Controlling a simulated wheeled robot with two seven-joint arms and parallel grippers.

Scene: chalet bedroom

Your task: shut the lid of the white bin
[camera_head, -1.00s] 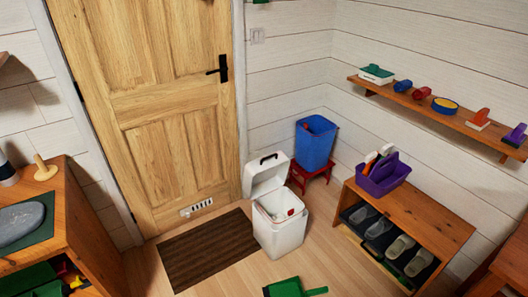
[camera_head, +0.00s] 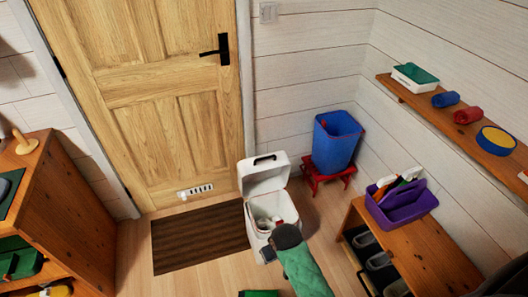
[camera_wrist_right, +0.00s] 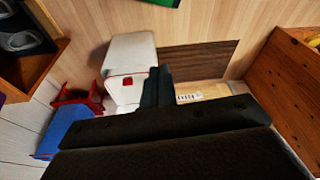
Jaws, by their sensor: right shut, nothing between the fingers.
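The white bin (camera_head: 272,217) stands on the floor beside the mat in the head view. Its lid (camera_head: 263,173) is open, tilted up and back on the door side, with a dark handle on it. Light-coloured contents and a bit of red show inside. My right gripper (camera_head: 267,255) is shut and empty at the bin's front, low by its rim; I cannot tell whether it touches. In the right wrist view the shut fingers (camera_wrist_right: 157,86) overlap the edge of the bin (camera_wrist_right: 128,50). My left gripper is not in view.
A blue bin (camera_head: 337,140) on a red stool (camera_head: 327,178) stands behind right. A shoe bench (camera_head: 425,255) with a purple caddy (camera_head: 402,206) is at right. A brown mat (camera_head: 200,237) lies left, before the door. A wooden cabinet (camera_head: 75,225) stands at far left.

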